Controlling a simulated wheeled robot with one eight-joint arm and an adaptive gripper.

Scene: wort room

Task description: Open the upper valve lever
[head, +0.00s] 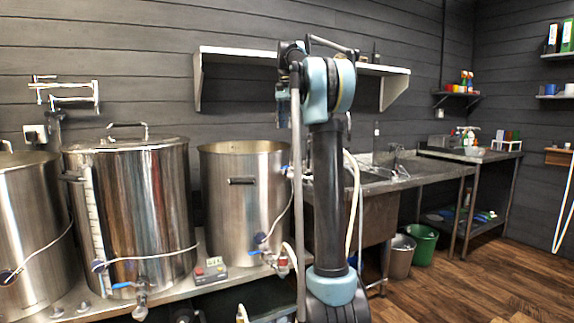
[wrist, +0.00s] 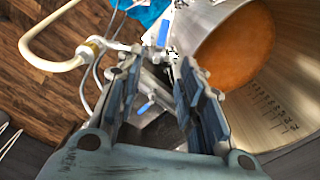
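Two blue valve levers show in the wrist view: one blue lever (wrist: 163,32) lies just past my fingertips, and another blue lever (wrist: 146,106) shows between my fingers. I cannot tell for sure which is the upper one. In the head view a blue lever (head: 285,171) sits high beside the open steel kettle (head: 225,200), and a lower blue lever (head: 256,253) sits near its base. My gripper (wrist: 158,66) is open, its two dark finger pads spread apart with nothing gripped. In the head view my gripper is not clear behind my arm.
The kettle's round opening (wrist: 240,45) fills the right of the wrist view, close to my right finger. A cream hose (wrist: 45,50) curves at the left. Lidded kettles (head: 140,210) stand left; a sink counter (head: 385,180) and green bucket (head: 422,245) stand right.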

